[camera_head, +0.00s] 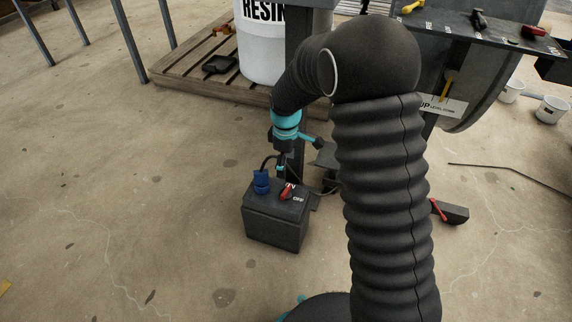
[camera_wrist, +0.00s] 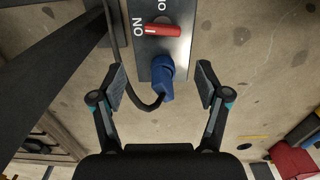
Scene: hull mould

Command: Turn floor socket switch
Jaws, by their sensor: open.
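The floor socket (camera_head: 274,222) is a dark box on the concrete floor, left of my arm in the head view. On its top are a blue plug (camera_head: 261,182) and a red switch handle (camera_head: 286,192) beside an OFF label. In the wrist view the red switch (camera_wrist: 162,30) lies crosswise between the ON label and a partly cut-off label. The blue plug (camera_wrist: 162,74) stands nearer, with a black cable at its left. My gripper (camera_wrist: 162,76) is open, with a finger either side of the blue plug in the picture, touching nothing that I can see.
A wooden pallet (camera_head: 190,72) with a white resin drum (camera_head: 262,45) stands behind. A dark post (camera_head: 297,60) rises close to my wrist. A small dark box with a red lever (camera_head: 450,212) lies right of my arm. The floor at left is open.

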